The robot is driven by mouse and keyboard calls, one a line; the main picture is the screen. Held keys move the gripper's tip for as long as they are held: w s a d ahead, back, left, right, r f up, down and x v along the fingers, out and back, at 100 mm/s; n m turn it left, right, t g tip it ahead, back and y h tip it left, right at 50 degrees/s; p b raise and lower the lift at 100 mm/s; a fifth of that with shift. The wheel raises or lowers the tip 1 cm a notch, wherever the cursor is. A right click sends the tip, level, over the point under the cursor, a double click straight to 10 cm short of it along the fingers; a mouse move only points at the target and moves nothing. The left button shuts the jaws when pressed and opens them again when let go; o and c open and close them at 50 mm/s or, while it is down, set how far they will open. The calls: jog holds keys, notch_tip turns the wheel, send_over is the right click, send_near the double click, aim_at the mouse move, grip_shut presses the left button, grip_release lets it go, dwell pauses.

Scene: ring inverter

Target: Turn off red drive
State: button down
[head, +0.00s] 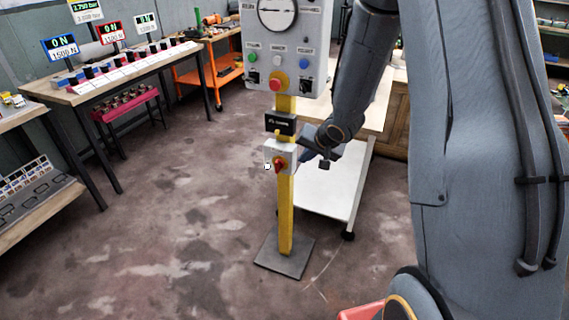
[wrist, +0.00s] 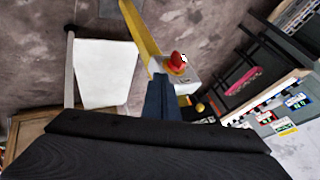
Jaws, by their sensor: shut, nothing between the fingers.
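A yellow post (head: 286,215) carries a pale switch box (head: 290,151) with a red rotary knob (head: 279,166) on a yellow plate. The knob also shows in the wrist view (wrist: 177,61), just right of and beyond my fingertips. My gripper (head: 305,156) is shut and empty, to the right of the box; its blue fingers (wrist: 160,80) point toward the box's edge. I cannot tell whether they touch it.
A grey control panel (head: 284,45) with gauge and buttons sits atop the post, above a small black display (head: 281,124). A white cart (head: 325,192) stands close behind my gripper. A workbench (head: 75,98) with several devices runs along the left. The floor (head: 170,220) between is clear.

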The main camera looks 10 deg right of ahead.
jog(key=shift+f, duration=0.1)
send_near(280, 168)
notch_tip(280, 168, down, 3)
jog(key=d, duration=0.3)
jog(key=w+a, duration=0.1)
jog(key=a, duration=0.1)
jog(key=shift+w+a+p, duration=0.35)
jog(key=shift+w+a, duration=0.4)
jog(key=shift+a, duration=0.05)
